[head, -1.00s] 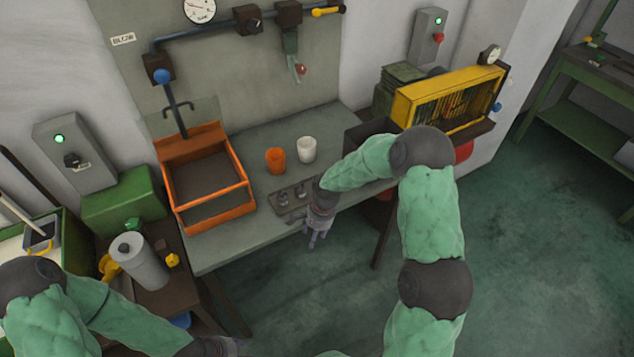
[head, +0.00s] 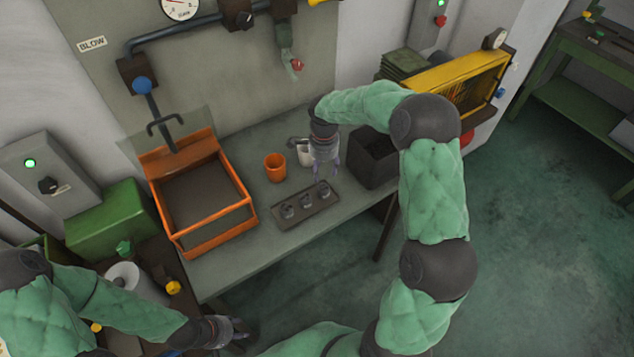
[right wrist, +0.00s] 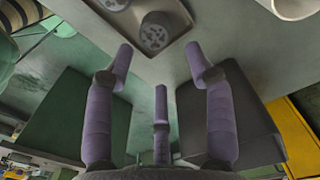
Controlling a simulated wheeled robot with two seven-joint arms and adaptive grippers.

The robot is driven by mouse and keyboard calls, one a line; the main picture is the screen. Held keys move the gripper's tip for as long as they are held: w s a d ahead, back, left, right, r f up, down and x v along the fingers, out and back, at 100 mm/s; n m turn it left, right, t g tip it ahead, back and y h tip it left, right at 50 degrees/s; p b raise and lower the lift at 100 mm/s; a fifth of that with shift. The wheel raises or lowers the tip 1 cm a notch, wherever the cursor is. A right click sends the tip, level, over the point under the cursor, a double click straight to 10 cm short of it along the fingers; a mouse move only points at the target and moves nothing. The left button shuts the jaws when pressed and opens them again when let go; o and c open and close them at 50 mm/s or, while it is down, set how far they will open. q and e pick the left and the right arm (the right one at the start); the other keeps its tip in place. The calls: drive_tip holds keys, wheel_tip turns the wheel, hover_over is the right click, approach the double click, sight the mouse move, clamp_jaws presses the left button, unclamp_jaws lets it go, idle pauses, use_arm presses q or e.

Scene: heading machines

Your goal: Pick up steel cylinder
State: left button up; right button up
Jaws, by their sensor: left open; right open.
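Several small grey steel cylinders stand in a dark flat tray (head: 297,221) on the bench: a left one (head: 287,211), a middle one (head: 306,201) and a right one (head: 324,188). My right gripper (head: 327,172) is open and empty, fingers down, above the right end of the tray. In the right wrist view, one cylinder (right wrist: 155,34) shows its round, patterned top in the tray, just beyond the spread fingers (right wrist: 158,50). Another cylinder (right wrist: 114,3) is cut off at the top edge. My left gripper (head: 238,330) is open and empty, low at the left.
An orange cup (head: 274,167) and a white cup (head: 303,157), partly hidden by my right gripper, stand behind the tray. A dark box (head: 374,165) is right of it. An orange-framed bin (head: 215,237) stands left. Bare bench top lies between bin and tray.

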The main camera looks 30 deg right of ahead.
sight(323, 187)
drive_tip(key=f, duration=0.5)
drive_tip(key=shift+s+f+b, duration=0.2)
drive_tip(key=shift+f+b, duration=0.1)
drive_tip(key=shift+b, duration=0.05)
drive_tip(key=shift+s+f, duration=0.2)
drive_tip(key=shift+f, duration=0.35)
wheel_tip(323, 187, down, 4)
drive_tip(key=shift+r+b, duration=0.1)
drive_tip(key=shift+b, duration=0.35)
clamp_jaws()
